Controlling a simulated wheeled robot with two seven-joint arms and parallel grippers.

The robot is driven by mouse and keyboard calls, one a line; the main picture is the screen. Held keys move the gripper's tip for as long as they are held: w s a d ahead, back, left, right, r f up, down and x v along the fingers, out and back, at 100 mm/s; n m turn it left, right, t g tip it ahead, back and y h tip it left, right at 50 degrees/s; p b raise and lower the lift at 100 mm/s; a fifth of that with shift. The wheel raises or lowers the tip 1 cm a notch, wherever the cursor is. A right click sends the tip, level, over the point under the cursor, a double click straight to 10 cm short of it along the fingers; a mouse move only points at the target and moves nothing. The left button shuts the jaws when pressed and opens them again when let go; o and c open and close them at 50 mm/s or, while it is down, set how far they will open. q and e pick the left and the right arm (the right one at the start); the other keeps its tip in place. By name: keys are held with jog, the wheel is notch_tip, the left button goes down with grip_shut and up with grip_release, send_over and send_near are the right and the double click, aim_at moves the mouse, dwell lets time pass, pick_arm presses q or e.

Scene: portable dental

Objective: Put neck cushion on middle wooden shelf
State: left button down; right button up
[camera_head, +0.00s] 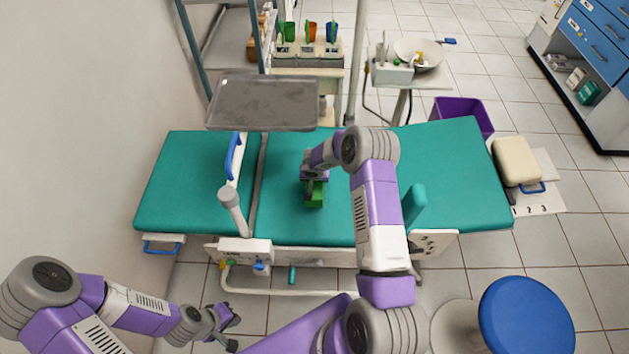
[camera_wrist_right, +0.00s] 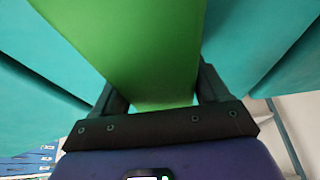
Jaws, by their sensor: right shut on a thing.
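The neck cushion, seen as a bright green block (camera_head: 316,200), is at the middle of the teal dental chair. My right gripper (camera_head: 314,180) is shut on it; in the right wrist view the green cushion (camera_wrist_right: 155,50) fills the space between the two dark fingers (camera_wrist_right: 160,98). I cannot tell whether the cushion touches the chair or is just above it. My left gripper (camera_head: 230,325) is open and empty, low at the left, in front of the chair. No middle wooden shelf can be made out clearly; a brownish wooden piece (camera_head: 254,48) shows partly behind the rack post.
The teal dental chair (camera_head: 185,190) spans the middle. Behind are a cup cart (camera_head: 310,75) and a basin (camera_head: 420,55). A blue stool (camera_head: 525,318) is at front right.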

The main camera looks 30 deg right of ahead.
jog(key=shift+f, duration=1.05)
jog(key=shift+f+b, duration=0.15)
jog(key=shift+b, duration=0.25)
jog(key=o, duration=1.2)
